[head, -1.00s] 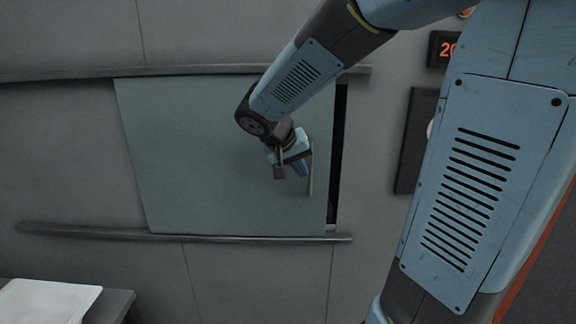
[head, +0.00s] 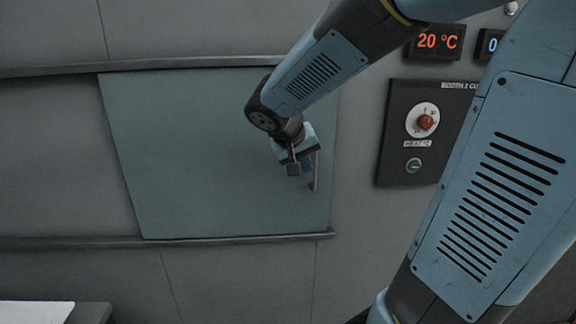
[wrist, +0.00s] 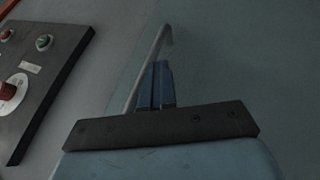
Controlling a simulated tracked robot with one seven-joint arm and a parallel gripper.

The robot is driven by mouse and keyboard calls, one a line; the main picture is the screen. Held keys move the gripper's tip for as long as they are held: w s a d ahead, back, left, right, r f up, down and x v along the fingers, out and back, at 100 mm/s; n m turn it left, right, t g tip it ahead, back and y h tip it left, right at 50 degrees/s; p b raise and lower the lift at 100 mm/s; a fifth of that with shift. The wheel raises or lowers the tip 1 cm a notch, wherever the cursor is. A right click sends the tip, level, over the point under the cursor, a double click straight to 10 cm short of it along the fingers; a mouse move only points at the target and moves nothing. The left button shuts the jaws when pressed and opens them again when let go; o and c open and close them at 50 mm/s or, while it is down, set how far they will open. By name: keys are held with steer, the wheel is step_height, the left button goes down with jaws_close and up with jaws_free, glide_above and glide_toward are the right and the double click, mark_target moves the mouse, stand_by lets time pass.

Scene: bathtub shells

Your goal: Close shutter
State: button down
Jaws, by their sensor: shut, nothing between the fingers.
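The shutter (head: 190,150) is a flat grey-green panel set between two horizontal rails in the head view. No dark opening shows at its right edge. Its handle (head: 317,171) is a thin upright bar near the right edge, and it also shows in the wrist view (wrist: 151,62). My gripper (head: 305,167) is at the handle, on its left side in the head view. In the wrist view my blue fingers (wrist: 155,86) are together and empty, just right of the bar. I cannot tell whether they touch it.
The upper rail (head: 170,68) and lower rail (head: 180,241) run along the grey wall. A dark control panel (head: 395,150) with a red knob is right of the shutter, below a 20 °C display (head: 437,41). A white surface (head: 35,312) is at bottom left.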

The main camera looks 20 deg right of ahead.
steer(key=shift+s+d, duration=0.1)
steer(key=shift+d, duration=0.05)
steer(key=s+a+r, duration=0.2)
steer(key=a+r, duration=0.6)
steer(key=a, duration=0.1)
steer(key=shift+s+a, duration=0.15)
steer(key=shift+s, duration=0.25)
steer(key=s+d+f+n+y, duration=0.1)
steer(key=s+d+y, duration=0.1)
steer(key=s, duration=0.4)
steer(key=s+d+f+n+t+y, duration=0.1)
steer(key=s+d+f+y, duration=0.1)
steer(key=s+y, duration=0.2)
steer(key=shift+s+f, duration=0.3)
steer(key=shift+s, duration=0.95)
